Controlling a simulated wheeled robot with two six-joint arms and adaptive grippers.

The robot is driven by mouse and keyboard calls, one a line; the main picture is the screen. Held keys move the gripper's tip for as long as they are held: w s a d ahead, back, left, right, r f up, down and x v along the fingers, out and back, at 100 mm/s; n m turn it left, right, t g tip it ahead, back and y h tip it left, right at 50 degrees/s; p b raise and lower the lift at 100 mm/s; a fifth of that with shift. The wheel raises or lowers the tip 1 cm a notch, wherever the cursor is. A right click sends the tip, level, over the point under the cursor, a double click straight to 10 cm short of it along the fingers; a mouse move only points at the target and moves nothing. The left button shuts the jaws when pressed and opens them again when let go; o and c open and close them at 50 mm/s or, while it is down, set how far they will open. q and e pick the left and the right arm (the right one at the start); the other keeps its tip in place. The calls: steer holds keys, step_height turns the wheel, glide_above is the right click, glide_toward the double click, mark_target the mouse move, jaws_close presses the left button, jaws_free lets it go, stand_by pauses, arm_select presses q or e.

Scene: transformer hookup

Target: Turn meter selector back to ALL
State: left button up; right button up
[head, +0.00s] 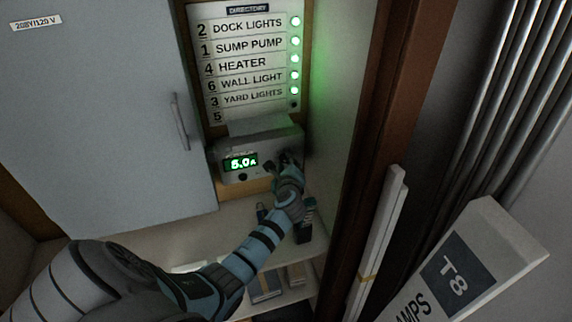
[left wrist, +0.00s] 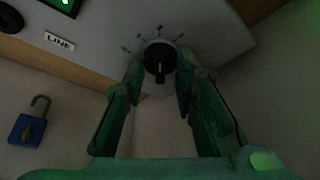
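The meter (head: 233,171) is a grey box under the directory panel; its green display (head: 241,162) reads 5.0A. In the left wrist view its selector is a round black knob (left wrist: 160,61) with a white line, and small marks arc above and left of it. The labels are too small to read. My left gripper (head: 284,165) is at the right part of the meter. In the left wrist view its fingers (left wrist: 160,82) stand apart on either side of the knob, with no clear grip on it. My right gripper is not in view.
The directory panel (head: 247,62) has several lit green lamps. A grey cabinet door (head: 100,110) stands left. A shelf (head: 225,226) lies below, and a brown post (head: 375,130) stands right. A blue padlock (left wrist: 27,129) and a LINE label (left wrist: 59,42) show in the wrist view.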

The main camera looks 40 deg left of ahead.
arm_select(q)
jaws_close()
steer(key=shift+f, duration=0.1)
steer(key=n+t+b, duration=0.1)
steer(key=n+b, duration=0.3)
steer(key=b, duration=0.4)
steer(key=n+t+y+b, duration=0.1)
steer(key=n+t+b, duration=0.1)
steer(key=n+b, duration=0.3)
steer(key=n+t+y+b, duration=0.1)
steer(key=n+b, duration=0.4)
steer(key=b, duration=0.6)
steer(key=shift+s+f+t, duration=0.15)
steer(key=shift+f+t, duration=0.2)
steer(key=shift+t, duration=0.35)
steer(key=shift+r+y, duration=0.1)
steer(key=shift+y, duration=0.2)
steer(key=shift+r, duration=0.1)
